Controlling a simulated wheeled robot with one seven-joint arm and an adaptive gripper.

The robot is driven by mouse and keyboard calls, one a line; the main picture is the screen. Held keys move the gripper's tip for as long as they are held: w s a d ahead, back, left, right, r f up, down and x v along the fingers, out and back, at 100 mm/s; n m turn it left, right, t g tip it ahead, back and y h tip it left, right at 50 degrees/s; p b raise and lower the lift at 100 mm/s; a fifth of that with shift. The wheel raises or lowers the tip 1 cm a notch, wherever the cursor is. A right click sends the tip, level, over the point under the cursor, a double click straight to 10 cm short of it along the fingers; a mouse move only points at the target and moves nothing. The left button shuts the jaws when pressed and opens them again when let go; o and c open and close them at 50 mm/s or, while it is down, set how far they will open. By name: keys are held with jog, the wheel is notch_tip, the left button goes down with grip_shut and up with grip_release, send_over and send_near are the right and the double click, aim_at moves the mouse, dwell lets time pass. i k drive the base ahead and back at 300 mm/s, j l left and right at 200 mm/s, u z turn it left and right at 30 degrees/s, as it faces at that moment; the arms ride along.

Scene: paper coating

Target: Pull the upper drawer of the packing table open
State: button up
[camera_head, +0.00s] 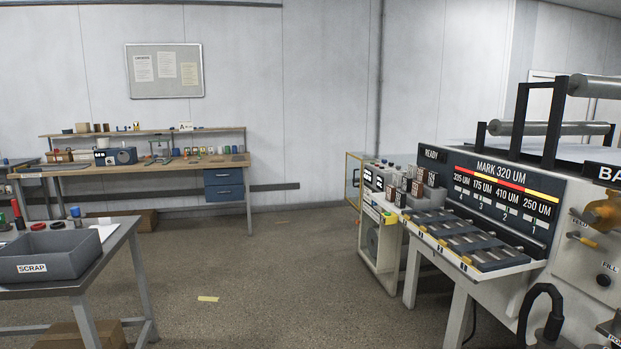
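A wooden-topped table (180,166) with a blue two-drawer unit under its right end stands against the back wall. The upper drawer (223,177) is blue and looks shut, flush above the lower drawer (224,193). A dark handle strip shows faintly on each drawer front. No label on this table names it as the packing table. My gripper and arm are not in this view.
A grey scrap bin (52,256) sits on a metal table at the left front. A coating machine (490,200) fills the right side. Open floor (215,250) lies between them, with a cardboard box (140,219) under the back table.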

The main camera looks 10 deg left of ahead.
aim_at(225, 172)
jog(key=i+j+u, duration=0.25)
jog(key=i, duration=0.15)
jog(key=i+j+u, duration=0.1)
jog(key=i+u, duration=0.15)
jog(key=i, duration=0.2)
jog(key=i+u, duration=0.35)
jog(key=i, duration=5.4)
jog(key=i+z, duration=0.2)
jog(key=i, duration=0.45)
jog(key=i+j+z, duration=0.2)
jog(key=i, duration=0.45)
